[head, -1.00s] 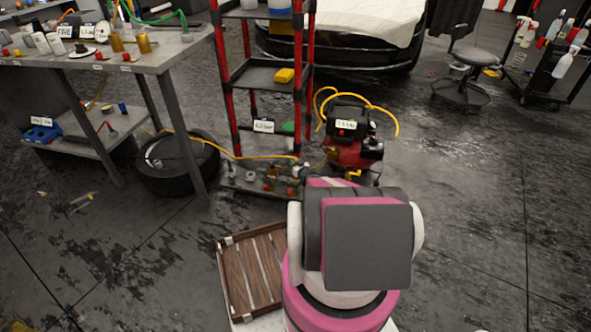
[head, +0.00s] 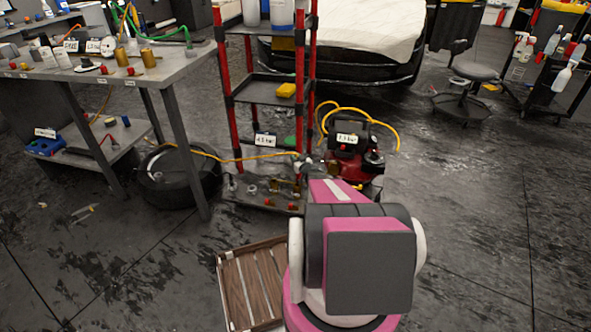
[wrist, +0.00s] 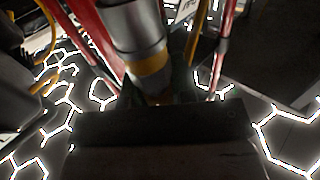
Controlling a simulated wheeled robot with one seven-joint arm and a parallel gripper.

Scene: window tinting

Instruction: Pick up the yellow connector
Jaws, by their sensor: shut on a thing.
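In the wrist view a silver metal cylinder with a yellow band, which I take to be the yellow connector (wrist: 151,66), stands at the upper middle. Its lower end passes behind the dark edge of my gripper (wrist: 160,112), which is shut on it. The fingertips themselves are dark and hard to make out. In the head view my own pink and grey arm covers most of the gripper area. The bottom shelf (head: 250,199) of the red-posted rack lies just beyond the arm, with small fittings on it.
A red compressor (head: 347,160) with a yellow hose stands right of the rack. A tire (head: 180,178) and a grey workbench (head: 150,58) are at the left. A wooden crate (head: 250,285) sits beside my arm.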

